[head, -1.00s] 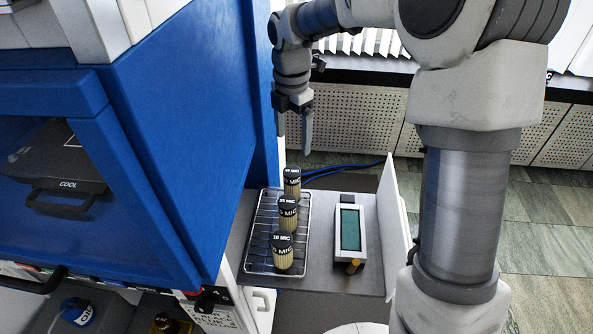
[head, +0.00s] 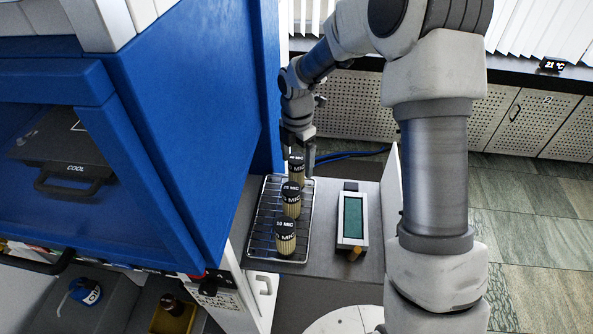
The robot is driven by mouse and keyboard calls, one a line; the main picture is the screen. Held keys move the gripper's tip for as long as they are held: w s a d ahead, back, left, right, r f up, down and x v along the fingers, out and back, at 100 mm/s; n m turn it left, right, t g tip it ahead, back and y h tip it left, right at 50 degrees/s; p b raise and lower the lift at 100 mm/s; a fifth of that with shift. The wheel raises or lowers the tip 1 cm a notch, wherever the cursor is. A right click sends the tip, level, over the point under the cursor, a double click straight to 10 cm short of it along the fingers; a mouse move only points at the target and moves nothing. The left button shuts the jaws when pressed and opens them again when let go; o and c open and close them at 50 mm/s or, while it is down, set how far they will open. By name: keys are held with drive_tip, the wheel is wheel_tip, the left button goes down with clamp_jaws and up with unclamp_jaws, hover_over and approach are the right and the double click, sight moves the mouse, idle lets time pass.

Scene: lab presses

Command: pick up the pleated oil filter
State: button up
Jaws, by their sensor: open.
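Three pleated filters, pale ribbed cylinders with black caps, stand in a row on a wire rack (head: 257,226) in the head view. The near one (head: 285,240) reads 10 MIC, and the middle one (head: 291,203) seems to read 25 MIC. The far filter (head: 295,176) has a MIC label whose number I cannot read. My gripper (head: 297,160) is open and points down at the far filter, with a finger showing beside its right side. The left finger is hard to make out, and I cannot tell whether the fingers touch the filter.
A device with a green screen (head: 352,221) lies right of the rack, with a small brown cylinder (head: 354,254) at its near end. A tall blue cabinet (head: 185,120) rises close on the left. A white upright panel (head: 391,190) bounds the right side.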

sight(296, 173)
wheel_tip(296, 173, down, 5)
drive_tip(key=shift+s+a+r+p, duration=0.1)
drive_tip(key=shift+s+a+p, duration=0.05)
drive_tip(key=shift+p, duration=0.2)
clamp_jaws()
idle(0.3)
drive_tip(key=shift+r, duration=0.1)
